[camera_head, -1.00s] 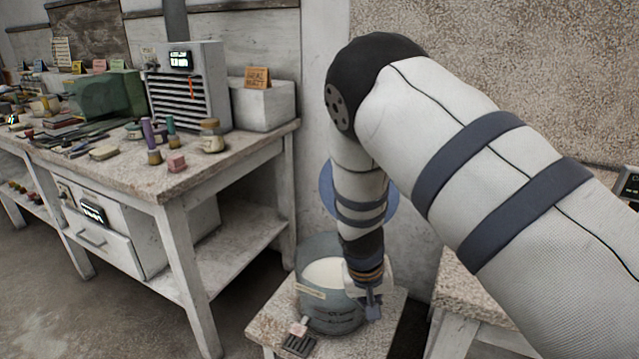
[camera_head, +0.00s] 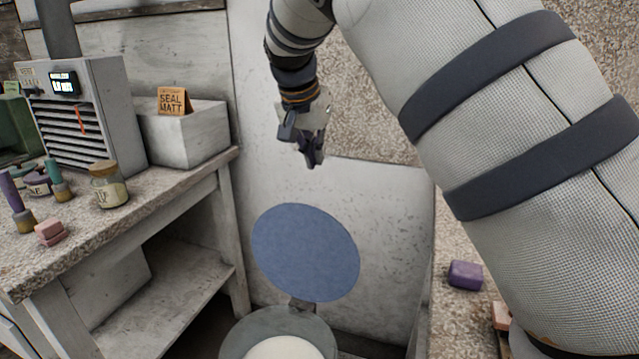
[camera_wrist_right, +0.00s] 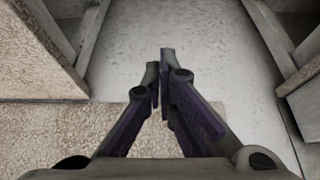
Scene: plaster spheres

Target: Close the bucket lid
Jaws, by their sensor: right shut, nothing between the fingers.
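The bucket (camera_head: 262,328) stands low in the head view, cut off by the bottom edge, with pale contents showing inside its grey rim. Its round blue lid (camera_head: 305,252) stands raised, nearly upright, behind the bucket at a hinge-like piece (camera_head: 301,305). My right gripper (camera_head: 314,163) is above the lid, apart from it, with its fingers pointing down. In the right wrist view its fingertips (camera_wrist_right: 160,75) are together with nothing between them. The lid and bucket do not show in the wrist view. My left gripper is not in view.
A workbench (camera_head: 150,215) at left holds a grey heater-like box (camera_head: 95,110), a white box with a "SEAL MATT" card (camera_head: 173,101), a jar (camera_head: 108,190) and a pink block (camera_head: 50,232). A purple block (camera_head: 465,275) lies on a surface at right. Open space lies before the wall.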

